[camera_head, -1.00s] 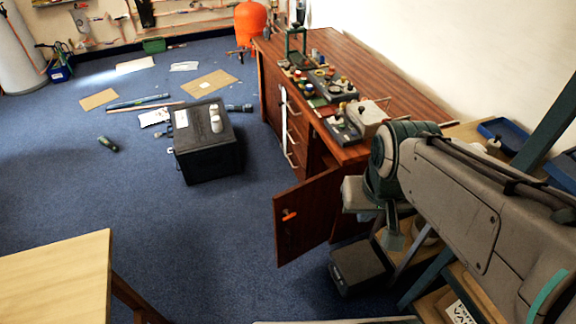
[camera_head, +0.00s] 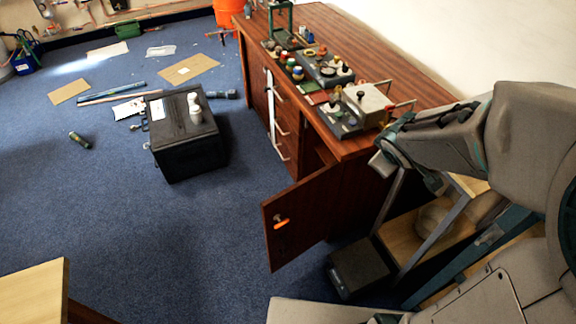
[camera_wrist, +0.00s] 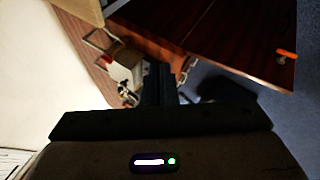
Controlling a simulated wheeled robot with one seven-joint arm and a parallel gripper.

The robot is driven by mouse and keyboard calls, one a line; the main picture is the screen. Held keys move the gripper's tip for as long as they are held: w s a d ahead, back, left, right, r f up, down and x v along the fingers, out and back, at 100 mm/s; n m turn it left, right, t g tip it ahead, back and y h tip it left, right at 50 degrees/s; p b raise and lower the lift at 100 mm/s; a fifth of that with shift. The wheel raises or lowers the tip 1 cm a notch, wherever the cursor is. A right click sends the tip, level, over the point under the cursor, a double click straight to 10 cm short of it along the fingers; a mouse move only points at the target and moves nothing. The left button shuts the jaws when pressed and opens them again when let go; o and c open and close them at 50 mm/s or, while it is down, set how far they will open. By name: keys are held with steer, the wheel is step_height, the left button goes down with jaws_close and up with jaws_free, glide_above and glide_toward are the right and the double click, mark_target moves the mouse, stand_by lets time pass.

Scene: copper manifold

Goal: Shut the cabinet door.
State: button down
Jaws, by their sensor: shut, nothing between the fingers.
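The cabinet door (camera_head: 300,215) is a red-brown panel with an orange handle (camera_head: 281,223). It stands open, swung out from the near end of the wooden cabinet (camera_head: 297,150) over the blue floor. In the wrist view the door (camera_wrist: 235,35) fills the upper right, with the orange handle (camera_wrist: 287,55) near its edge. My gripper (camera_wrist: 160,85) shows as dark, shut fingers with nothing between them. The fingers appear to the left of and below the door in that view, and I see no clear contact. In the head view my arm hides the fingers.
A black box (camera_head: 187,140) stands on the floor left of the cabinet. A dark block (camera_head: 358,268) and a shelf frame (camera_head: 425,235) stand right of the door. Tools and a grey metal device (camera_head: 360,105) crowd the worktop. The floor left of the door is clear.

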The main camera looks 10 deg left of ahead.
steer(key=w+a+f+n+y+b, duration=0.3)
steer(key=a+f+n, duration=0.3)
steer(key=f, duration=0.3)
steer(key=n+g+y+b, duration=0.5)
steer(key=n+g+y, duration=0.1)
steer(key=n, duration=0.3)
glide_toward(281, 224)
steer(key=a+f+b, duration=0.1)
steer(key=a, duration=0.1)
steer(key=a+f+b, duration=0.1)
steer(key=a+b, duration=0.1)
steer(key=w+a+f+b, duration=0.1)
steer(key=a, duration=0.1)
steer(key=shift+a+f+b, duration=0.1)
steer(key=shift+f+b, duration=0.15)
steer(key=shift+b, duration=0.15)
steer(key=shift+w+a, duration=0.25)
steer(key=shift+w, duration=0.1)
